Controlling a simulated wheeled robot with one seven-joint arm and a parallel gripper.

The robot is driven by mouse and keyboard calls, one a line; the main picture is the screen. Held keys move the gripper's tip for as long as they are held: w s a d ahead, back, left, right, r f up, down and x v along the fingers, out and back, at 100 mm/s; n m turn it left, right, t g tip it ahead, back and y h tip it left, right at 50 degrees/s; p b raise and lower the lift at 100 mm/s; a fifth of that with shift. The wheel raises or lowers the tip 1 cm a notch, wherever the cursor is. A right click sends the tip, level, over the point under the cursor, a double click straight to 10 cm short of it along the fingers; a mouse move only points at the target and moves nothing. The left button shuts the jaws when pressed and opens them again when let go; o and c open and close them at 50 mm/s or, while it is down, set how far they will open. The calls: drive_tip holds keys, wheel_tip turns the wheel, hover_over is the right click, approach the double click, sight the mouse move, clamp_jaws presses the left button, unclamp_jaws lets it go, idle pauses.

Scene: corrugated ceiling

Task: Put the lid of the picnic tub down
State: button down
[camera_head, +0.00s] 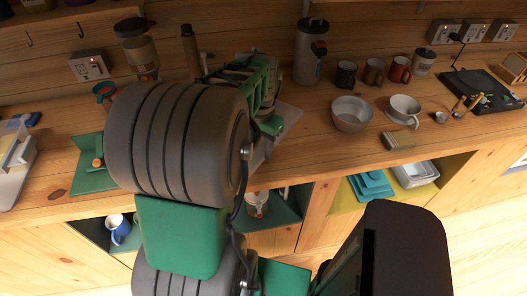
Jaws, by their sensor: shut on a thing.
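My arm's large ribbed joint fills the left middle of the head view and hides much of the counter behind it. My gripper's fingertips cannot be made out, so I cannot see what they hold. A green flat-sided thing (86,178) with a small round wooden piece shows on the counter at the joint's left edge; most of it is hidden. I cannot tell whether it is the picnic tub, its lid or something else. A pale flat slab (289,115) shows to the right of the arm, partly covered; I cannot tell what it is.
A grey canister (310,52) and several mugs stand along the wall. Bare counter (335,155) lies before the bowl.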

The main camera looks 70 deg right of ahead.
drive_tip(key=f, duration=0.2)
drive_tip(key=d+f, duration=0.1)
drive_tip(key=shift+s+f, duration=0.35)
drive_tip(key=shift+f, duration=0.45)
drive_tip(key=c, duration=0.9)
unclamp_jaws()
